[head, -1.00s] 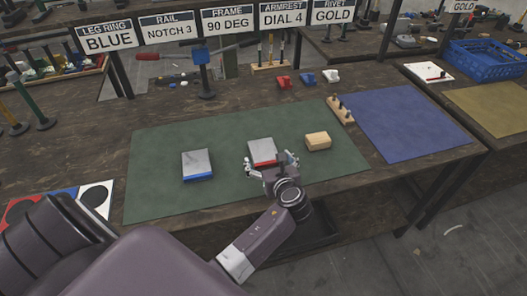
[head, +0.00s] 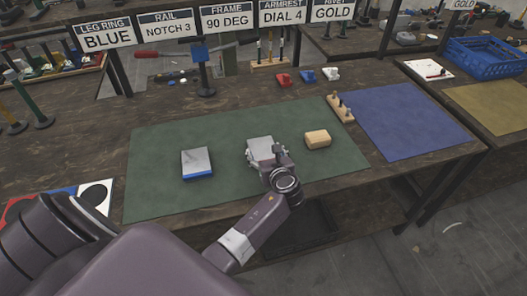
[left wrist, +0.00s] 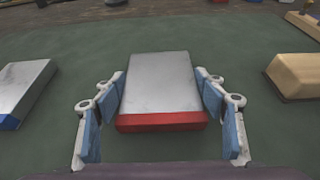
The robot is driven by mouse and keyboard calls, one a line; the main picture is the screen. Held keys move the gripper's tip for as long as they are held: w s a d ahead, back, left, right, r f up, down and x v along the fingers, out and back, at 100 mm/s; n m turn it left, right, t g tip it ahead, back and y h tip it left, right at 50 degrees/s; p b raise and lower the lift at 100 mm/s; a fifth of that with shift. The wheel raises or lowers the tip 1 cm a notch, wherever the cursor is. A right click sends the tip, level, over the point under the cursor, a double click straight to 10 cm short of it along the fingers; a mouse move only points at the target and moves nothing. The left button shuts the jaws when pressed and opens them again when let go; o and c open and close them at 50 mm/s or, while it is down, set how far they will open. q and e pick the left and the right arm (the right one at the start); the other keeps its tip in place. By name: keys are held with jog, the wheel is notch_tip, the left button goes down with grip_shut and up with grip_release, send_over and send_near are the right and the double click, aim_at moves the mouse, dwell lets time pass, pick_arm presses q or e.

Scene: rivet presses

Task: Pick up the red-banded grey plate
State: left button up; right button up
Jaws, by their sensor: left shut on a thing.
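The red-banded grey plate (left wrist: 160,84) lies on the green mat (left wrist: 240,39), its red band facing my wrist camera. In the head view the plate (head: 260,145) shows only in part, its band hidden behind my gripper. My left gripper (left wrist: 162,96) has one finger along each side of the plate and is shut on it. In the head view the gripper (head: 266,154) sits low over the mat's middle. The plate appears still level with the mat; any gap beneath cannot be told. My right gripper is not in view.
A blue-banded grey plate (head: 197,162) lies to the left on the mat. A wooden block (head: 318,139) sits close on the right. A wooden peg holder (head: 341,109) stands by the blue mat (head: 405,122). Red, blue and white parts lie farther back.

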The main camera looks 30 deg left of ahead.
pick_arm(q)
jog(key=c, duration=0.5)
jog(key=shift+r, duration=0.1)
jog(key=shift+c, duration=1.1)
